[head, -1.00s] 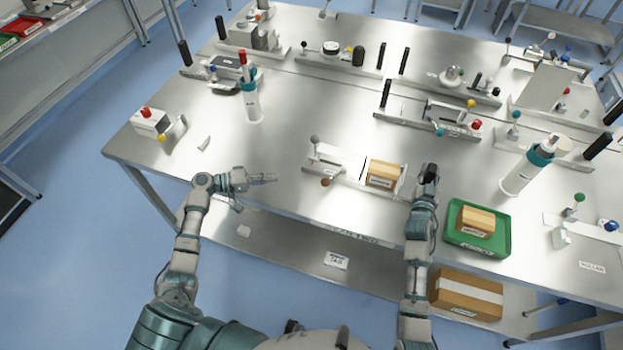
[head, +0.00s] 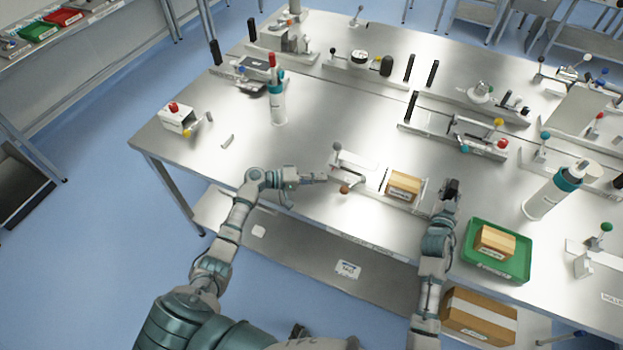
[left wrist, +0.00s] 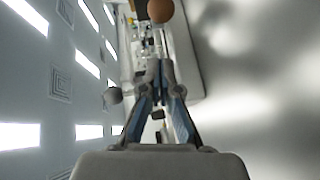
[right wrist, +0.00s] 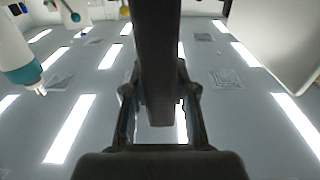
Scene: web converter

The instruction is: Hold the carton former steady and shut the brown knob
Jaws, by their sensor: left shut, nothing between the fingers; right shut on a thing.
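The carton former (head: 365,173) is a pale fixture at the table's front edge, with a brown carton (head: 403,186) at its right part. Its brown knob (head: 344,189) sticks out at the front left; a grey knob (head: 337,147) stands behind it. My left gripper (head: 324,179) is shut and empty, just left of the brown knob and apart from it. The brown knob (left wrist: 160,10) is beyond the fingertips at the top of the left wrist view. My right gripper (head: 449,188) is shut on a dark upright bar (right wrist: 158,45) at the former's right end.
A green tray (head: 474,262) with a carton (head: 494,241) lies right of my right arm. A white bottle with a teal collar (head: 553,192) stands behind it. Another bottle (head: 278,98) stands at the back left. The table left of the former is mostly clear.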

